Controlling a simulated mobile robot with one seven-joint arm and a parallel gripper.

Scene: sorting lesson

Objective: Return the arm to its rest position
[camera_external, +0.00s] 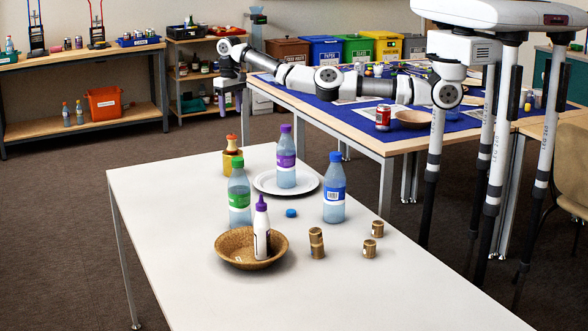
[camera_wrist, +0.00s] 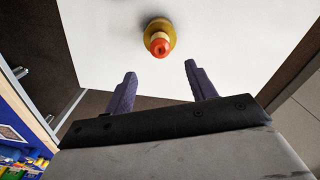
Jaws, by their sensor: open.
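My arm (camera_external: 330,79) stretches out to the left above the white table's far end, nearly level. My gripper (camera_external: 229,101) hangs at its left end, pointing down, well above the tabletop. In the wrist view my gripper (camera_wrist: 160,76) shows two purple fingers spread apart with nothing between them. A yellow cup (camera_external: 233,166) holding a red-topped bottle (camera_external: 232,144) stands below, on the far left of the white table (camera_external: 400,290). In the wrist view the red top (camera_wrist: 159,47) lies beyond the fingertips, apart from them.
A bottle with a purple label (camera_external: 286,160) stands on a white plate (camera_external: 263,187). Green-labelled (camera_external: 239,199) and blue-labelled (camera_external: 334,190) bottles stand near it. A brown bowl (camera_external: 225,257) holds a white bottle (camera_external: 261,232). Several small cans (camera_external: 316,242) stand right. A blue-covered table (camera_external: 450,124) lies behind.

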